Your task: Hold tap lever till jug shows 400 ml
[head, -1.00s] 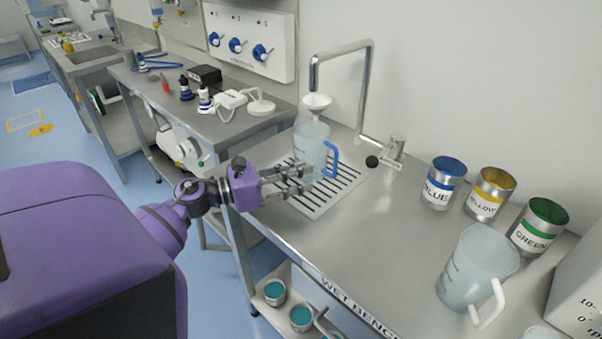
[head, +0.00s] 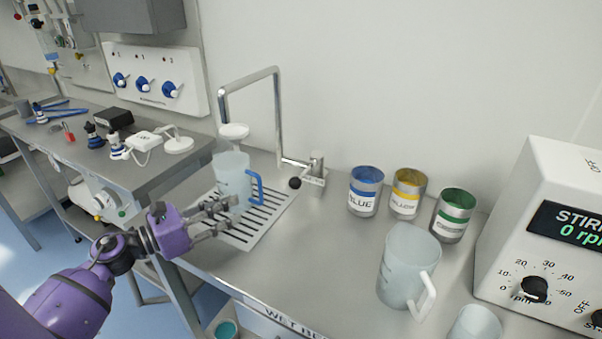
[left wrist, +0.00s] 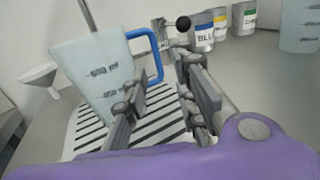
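A translucent jug (head: 231,180) with a blue handle stands upright on the slotted drain plate (head: 262,224), under the tap spout (head: 233,131). The tap (head: 277,110) has a lever with a black knob (head: 295,183) to the right of the jug; the knob also shows in the left wrist view (left wrist: 183,24). My left gripper (head: 232,212) is open in front of the jug. In the left wrist view the jug (left wrist: 92,75) is left of the fingers and the gap between them (left wrist: 165,110) is empty. I see no water stream or clear level. My right gripper is not in view.
Blue (head: 364,192), yellow (head: 406,194) and green (head: 453,216) labelled tins stand right of the tap. A white-handled jug (head: 406,268) stands nearer the front, beside a stirrer unit (head: 540,240). Bare bench lies between the drain plate and that jug.

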